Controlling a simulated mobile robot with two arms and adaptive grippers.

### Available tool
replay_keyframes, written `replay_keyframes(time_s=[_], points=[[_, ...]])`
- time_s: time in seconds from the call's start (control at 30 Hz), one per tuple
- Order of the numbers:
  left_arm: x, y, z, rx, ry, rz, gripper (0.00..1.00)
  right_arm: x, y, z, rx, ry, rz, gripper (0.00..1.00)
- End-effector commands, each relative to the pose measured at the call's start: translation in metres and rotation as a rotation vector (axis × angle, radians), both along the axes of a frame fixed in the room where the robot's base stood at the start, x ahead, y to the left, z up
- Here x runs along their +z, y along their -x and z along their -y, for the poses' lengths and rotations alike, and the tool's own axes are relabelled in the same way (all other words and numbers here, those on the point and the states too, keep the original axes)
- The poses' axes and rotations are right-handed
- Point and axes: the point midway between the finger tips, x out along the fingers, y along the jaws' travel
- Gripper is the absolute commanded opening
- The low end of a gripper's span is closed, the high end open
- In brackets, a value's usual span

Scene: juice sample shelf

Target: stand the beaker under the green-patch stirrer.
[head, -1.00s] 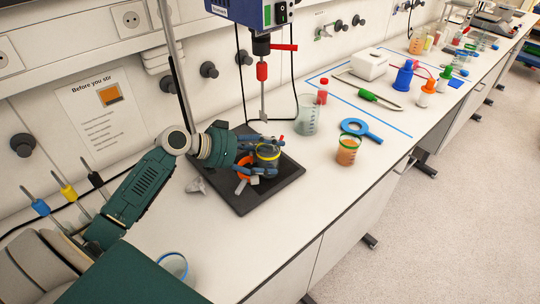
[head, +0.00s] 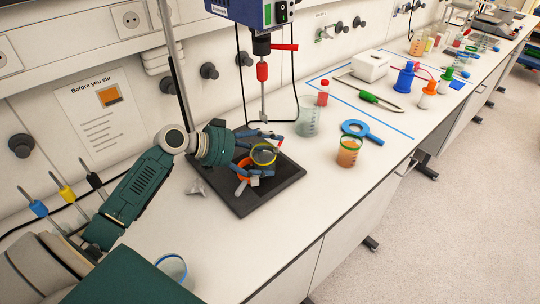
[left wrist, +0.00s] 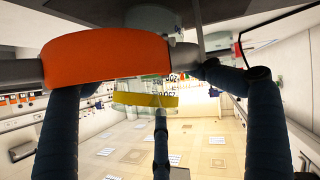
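A clear beaker with a yellow rim (head: 263,155) stands upright over the black base plate (head: 288,183), a little in front of the stirrer shaft (head: 263,98). The stirrer's blue motor box (head: 245,10) hangs above, with a small green patch on its side. My left gripper (head: 262,158) is around the beaker, with its dark blue fingers spread apart. In the left wrist view, the fingers (left wrist: 160,100) stand wide on both sides of the yellow rim (left wrist: 145,99). An orange band (left wrist: 105,60) lies close to the camera. My right gripper is out of view.
A greenish beaker (head: 307,118) stands right of the plate. An orange-filled cup (head: 348,151) and a blue ring-shaped tool (head: 361,131) lie further right. A blue-rimmed glass (head: 172,268) stands near the front. The bench's front middle is clear.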

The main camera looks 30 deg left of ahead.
Motion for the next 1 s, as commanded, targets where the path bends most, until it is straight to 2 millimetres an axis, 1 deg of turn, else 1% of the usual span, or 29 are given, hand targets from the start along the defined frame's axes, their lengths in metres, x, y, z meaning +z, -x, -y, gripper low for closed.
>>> replay_keyframes(time_s=[0.03, 0.5, 0.67, 0.77, 1.0], points=[[-0.006, -0.001, -0.014, 0.024, -0.021, -0.007, 0.84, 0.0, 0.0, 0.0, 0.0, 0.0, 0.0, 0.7], [-0.011, 0.002, -0.009, 0.014, -0.018, -0.019, 0.84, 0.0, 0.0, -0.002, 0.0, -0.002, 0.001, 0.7], [-0.012, 0.007, -0.011, 0.011, -0.019, -0.027, 0.84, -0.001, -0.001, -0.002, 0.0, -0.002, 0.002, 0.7], [-0.006, 0.015, -0.017, 0.012, -0.02, -0.026, 0.84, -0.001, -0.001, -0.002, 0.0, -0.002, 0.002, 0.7], [0.021, 0.05, -0.044, 0.015, -0.021, -0.017, 0.84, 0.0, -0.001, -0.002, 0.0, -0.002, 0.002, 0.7]])
